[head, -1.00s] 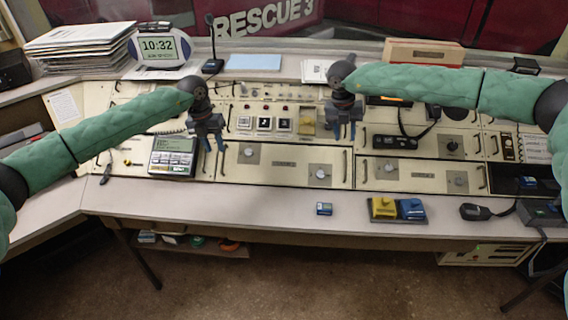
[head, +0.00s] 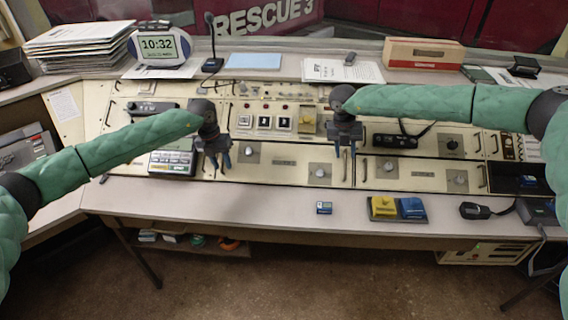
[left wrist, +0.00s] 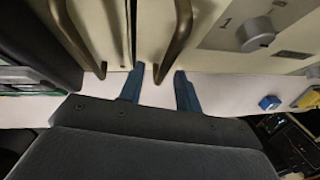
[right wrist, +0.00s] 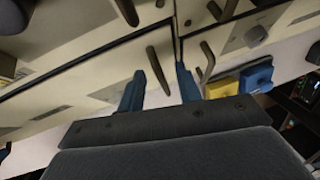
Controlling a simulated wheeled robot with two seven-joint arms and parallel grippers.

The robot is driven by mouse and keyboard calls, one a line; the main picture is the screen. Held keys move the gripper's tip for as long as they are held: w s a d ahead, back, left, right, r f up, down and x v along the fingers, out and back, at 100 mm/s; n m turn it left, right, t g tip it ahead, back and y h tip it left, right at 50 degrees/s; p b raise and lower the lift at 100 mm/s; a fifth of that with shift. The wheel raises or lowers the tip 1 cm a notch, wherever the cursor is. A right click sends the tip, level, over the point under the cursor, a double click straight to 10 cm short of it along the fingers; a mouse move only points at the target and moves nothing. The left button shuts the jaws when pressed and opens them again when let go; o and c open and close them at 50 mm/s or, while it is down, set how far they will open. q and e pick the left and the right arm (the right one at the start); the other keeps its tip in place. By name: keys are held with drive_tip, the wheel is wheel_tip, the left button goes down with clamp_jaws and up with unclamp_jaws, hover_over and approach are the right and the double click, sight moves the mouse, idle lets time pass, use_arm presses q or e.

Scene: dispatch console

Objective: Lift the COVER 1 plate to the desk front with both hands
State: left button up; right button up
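The COVER 1 plate (head: 284,174) is a cream panel in the lower row of the console, with two knobs and an upright handle at each end. My left gripper (head: 219,165) is open at its left handle. In the left wrist view that handle (left wrist: 177,38) shows between the spread blue fingers (left wrist: 160,88). My right gripper (head: 345,153) is open at its right handle. In the right wrist view that handle (right wrist: 158,70) shows between the fingers (right wrist: 161,88). Neither gripper is visibly closed on a handle. The plate lies in its place in the console.
The desk front (head: 250,197) below the plate is clear. A small blue box (head: 324,208), a yellow and blue block pair (head: 397,208) and a handset (head: 474,210) lie to the right on it. A keypad unit (head: 172,160) stands just left of my left gripper.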

use_arm(q)
clamp_jaws()
use_arm(e)
clamp_jaws()
use_arm(q)
drive_tip(key=shift+w, duration=0.1)
idle(1.2)
